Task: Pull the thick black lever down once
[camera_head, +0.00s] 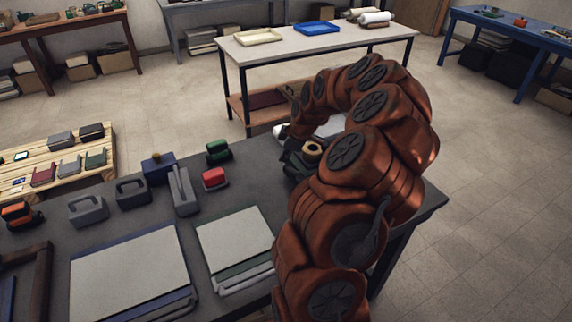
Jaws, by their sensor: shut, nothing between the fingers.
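My copper-coloured arm reaches over the right end of the dark workbench (150,215) and bends down at its far edge. My gripper (294,163), dark and small here, is low at the bench's back right, with its fingers shut and empty. A dark piece with a tan round top (312,149) is right beside it, partly hidden by my arm. I cannot pick out a thick black lever for certain; it may be among the dark parts by my gripper or behind my arm. Whether my gripper touches anything there cannot be told.
A white-topped table (340,45) stands behind.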

